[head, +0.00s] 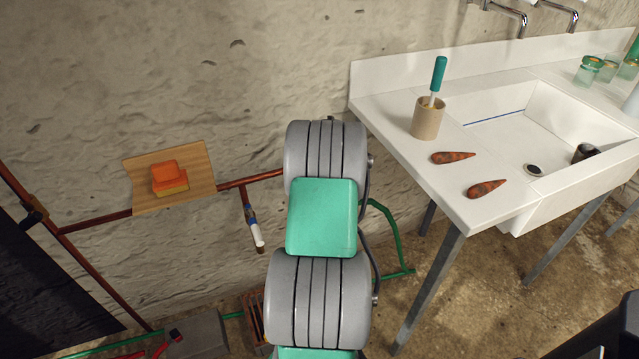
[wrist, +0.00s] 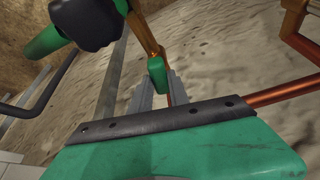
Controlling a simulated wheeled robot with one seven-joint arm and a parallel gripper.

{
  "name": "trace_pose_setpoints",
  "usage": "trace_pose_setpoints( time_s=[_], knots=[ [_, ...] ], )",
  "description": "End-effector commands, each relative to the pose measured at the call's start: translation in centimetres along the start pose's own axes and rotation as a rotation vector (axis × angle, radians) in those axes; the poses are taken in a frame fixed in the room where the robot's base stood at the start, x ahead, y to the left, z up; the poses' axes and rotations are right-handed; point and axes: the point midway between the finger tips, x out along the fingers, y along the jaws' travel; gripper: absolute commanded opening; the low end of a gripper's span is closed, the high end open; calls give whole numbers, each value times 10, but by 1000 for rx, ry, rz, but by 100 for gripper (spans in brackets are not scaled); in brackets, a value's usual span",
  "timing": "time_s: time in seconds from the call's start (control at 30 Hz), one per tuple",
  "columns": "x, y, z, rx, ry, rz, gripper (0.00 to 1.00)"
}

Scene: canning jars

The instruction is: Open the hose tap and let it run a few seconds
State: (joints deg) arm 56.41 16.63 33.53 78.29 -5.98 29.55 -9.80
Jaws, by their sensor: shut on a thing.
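In the wrist view a small green tap lever (wrist: 157,74) sits on a copper pipe (wrist: 147,35). My gripper (wrist: 154,92) is shut on this lever, with one grey finger on each side of it. The tap's outlet is hard to make out, and no running water shows. In the head view my own arm covers the middle, so the tap and my gripper are hidden there. A green hose (head: 393,232) shows just right of my arm, low by the wall.
A white sink counter (head: 405,165) on grey legs stands at right, with a cup (head: 428,118) on it. A wooden board (head: 195,160) with orange sponges (head: 167,179) is on the wall at left. A floor grate (head: 252,316) lies beside my arm.

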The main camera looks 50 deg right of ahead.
Motion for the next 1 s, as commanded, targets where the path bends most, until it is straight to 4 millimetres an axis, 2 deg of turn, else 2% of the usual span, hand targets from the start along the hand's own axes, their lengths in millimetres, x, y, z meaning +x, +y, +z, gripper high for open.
trace_pose_setpoints(
  time_s=[0.27, 0.3, 0.57, 0.83, 1.0],
  knots=[
    [-1, -1, -3, -2, 5, -1, 0],
    [-1, -1, -3, -2, 5, -1, 22],
    [-1, 0, -1, 0, 3, 0, 43],
    [-3, 1, -1, 2, 2, 1, 43],
    [-32, 1, -3, 1, 6, 2, 43]
  ],
)
